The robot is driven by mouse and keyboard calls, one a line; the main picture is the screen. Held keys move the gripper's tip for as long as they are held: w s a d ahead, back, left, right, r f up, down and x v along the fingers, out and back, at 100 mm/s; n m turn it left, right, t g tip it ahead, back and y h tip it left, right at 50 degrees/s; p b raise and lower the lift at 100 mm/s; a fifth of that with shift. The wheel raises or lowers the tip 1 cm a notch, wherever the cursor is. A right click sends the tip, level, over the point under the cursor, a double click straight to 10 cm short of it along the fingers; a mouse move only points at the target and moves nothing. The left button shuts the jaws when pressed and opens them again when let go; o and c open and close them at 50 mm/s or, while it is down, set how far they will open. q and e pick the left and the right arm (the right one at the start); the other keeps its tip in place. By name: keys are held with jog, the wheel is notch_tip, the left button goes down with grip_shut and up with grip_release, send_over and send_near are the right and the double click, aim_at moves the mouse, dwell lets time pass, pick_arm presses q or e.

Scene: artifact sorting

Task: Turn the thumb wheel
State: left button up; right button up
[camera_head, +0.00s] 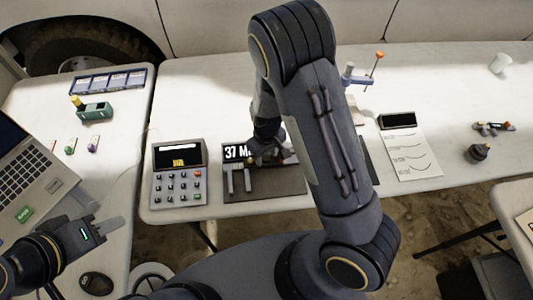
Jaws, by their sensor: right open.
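A dark board (290,184) with a black display strip reading "37 M…" (235,152) lies on the middle table. Pale metal pieces (238,180) stand on its left part. My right arm reaches over the board and hides much of its right side. My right gripper (268,155) is open, pointing down over the upper middle of the board. I cannot tell whether it touches anything. No thumb wheel can be made out; it may be hidden or too small. My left gripper (108,225) is low at the left, near the laptop, away from the board.
A grey keypad device (180,185) stands left of the board. The laptop (30,170), green box (95,111) and blue rack (110,80) are on the left table. A written sheet (411,154), dark round object (478,153) and white cup (500,63) lie to the right.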

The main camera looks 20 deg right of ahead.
aim_at(267, 158)
grip_shut()
jog(key=m, duration=0.5)
jog(key=shift+m, duration=0.4)
grip_release()
jog(key=shift+r, duration=0.1)
notch_tip(267, 158, up, 8)
jog(key=shift+f, duration=0.2)
dwell(0.5)
